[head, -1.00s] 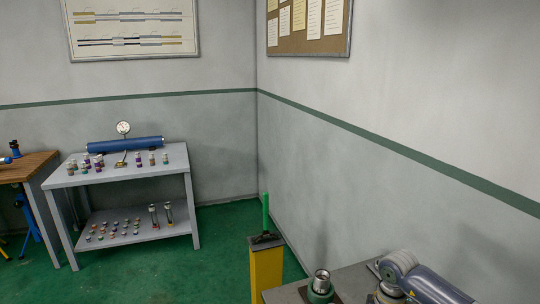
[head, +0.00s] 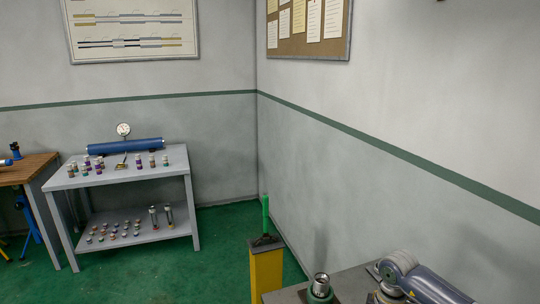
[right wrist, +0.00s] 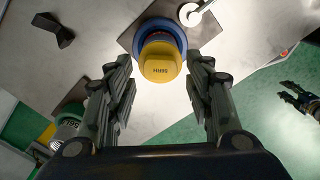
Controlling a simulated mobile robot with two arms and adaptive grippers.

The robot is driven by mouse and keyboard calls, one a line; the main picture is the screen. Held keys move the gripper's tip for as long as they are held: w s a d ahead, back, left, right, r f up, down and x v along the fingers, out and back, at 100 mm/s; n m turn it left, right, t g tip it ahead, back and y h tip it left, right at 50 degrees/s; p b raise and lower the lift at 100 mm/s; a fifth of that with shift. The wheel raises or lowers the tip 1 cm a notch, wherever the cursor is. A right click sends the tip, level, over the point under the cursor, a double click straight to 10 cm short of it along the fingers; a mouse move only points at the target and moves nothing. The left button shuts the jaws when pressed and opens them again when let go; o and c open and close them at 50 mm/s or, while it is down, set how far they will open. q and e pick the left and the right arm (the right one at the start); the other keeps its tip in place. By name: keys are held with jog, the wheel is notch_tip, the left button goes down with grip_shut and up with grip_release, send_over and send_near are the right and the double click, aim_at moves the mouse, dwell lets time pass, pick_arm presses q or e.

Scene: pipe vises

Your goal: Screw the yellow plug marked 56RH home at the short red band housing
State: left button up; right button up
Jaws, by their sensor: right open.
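In the right wrist view a yellow plug (right wrist: 160,66) with small dark lettering, seemingly 56RH upside down, sits at the mouth of a blue housing (right wrist: 145,32). A narrow dark reddish ring shows between plug and blue rim; I cannot tell how deep the plug is seated. My right gripper (right wrist: 159,70) is open, one finger on each side of the plug, with gaps between fingers and plug. In the head view only part of my right arm (head: 425,284) shows at lower right; the plug is not visible there.
A green-collared housing (head: 320,286) with a threaded metal top stands on the grey bench, near a yellow post (head: 266,272). A grey table (head: 125,172) at left bears several small plugs. The wrist view shows a black object (right wrist: 54,29) and an unclear dark object (right wrist: 300,97).

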jog(key=shift+r, duration=0.4)
pick_arm(q)
jog(key=shift+r, duration=0.15)
pick_arm(e)
jog(key=shift+f, duration=0.1)
